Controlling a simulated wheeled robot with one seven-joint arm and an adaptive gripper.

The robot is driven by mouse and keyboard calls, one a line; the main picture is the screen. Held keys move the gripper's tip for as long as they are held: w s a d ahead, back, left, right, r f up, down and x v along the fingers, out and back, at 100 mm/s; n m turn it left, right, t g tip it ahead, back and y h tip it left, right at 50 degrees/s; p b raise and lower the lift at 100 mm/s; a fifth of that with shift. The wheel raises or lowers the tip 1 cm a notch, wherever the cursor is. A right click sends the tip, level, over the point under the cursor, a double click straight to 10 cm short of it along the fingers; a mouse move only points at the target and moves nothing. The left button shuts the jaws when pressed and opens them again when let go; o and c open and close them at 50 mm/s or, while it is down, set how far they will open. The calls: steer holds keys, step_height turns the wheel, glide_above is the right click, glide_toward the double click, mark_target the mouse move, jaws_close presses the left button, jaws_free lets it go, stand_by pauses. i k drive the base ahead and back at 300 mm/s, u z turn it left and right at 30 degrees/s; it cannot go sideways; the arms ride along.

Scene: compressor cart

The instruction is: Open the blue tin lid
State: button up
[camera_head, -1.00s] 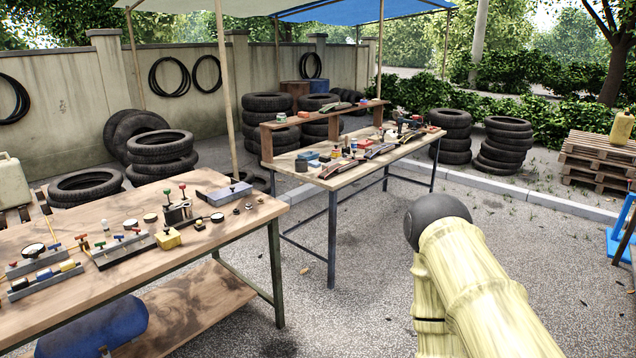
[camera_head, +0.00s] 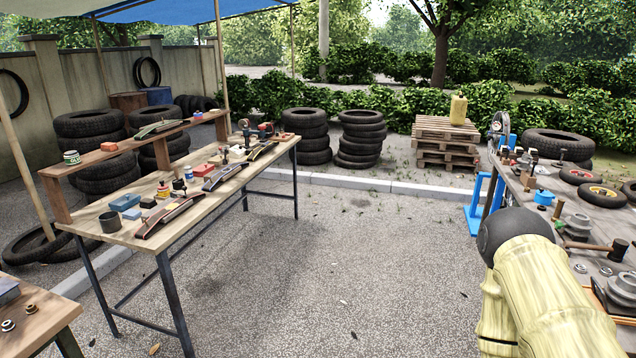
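A small blue round container (camera_head: 544,197), perhaps the blue tin, stands on the right-hand workbench (camera_head: 515,190), just beyond my arm. It is small in the view; its lid appears to be on, but I cannot be sure. My pale yellow arm with its dark rounded joint rises at the lower right and hides part of that bench. My gripper is not in view.
The right bench also bears a hammer (camera_head: 597,248) and small wheels (camera_head: 603,194). A long table (camera_head: 128,235) with a raised shelf (camera_head: 95,161) stands at left. Stacked tyres (camera_head: 362,139) and pallets (camera_head: 445,143) stand behind. Open gravel lies between the tables.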

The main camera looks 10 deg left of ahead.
mark_target(121, 203)
steer(key=u, duration=0.3)
steer(key=i, duration=1.6)
steer(key=u, duration=0.75)
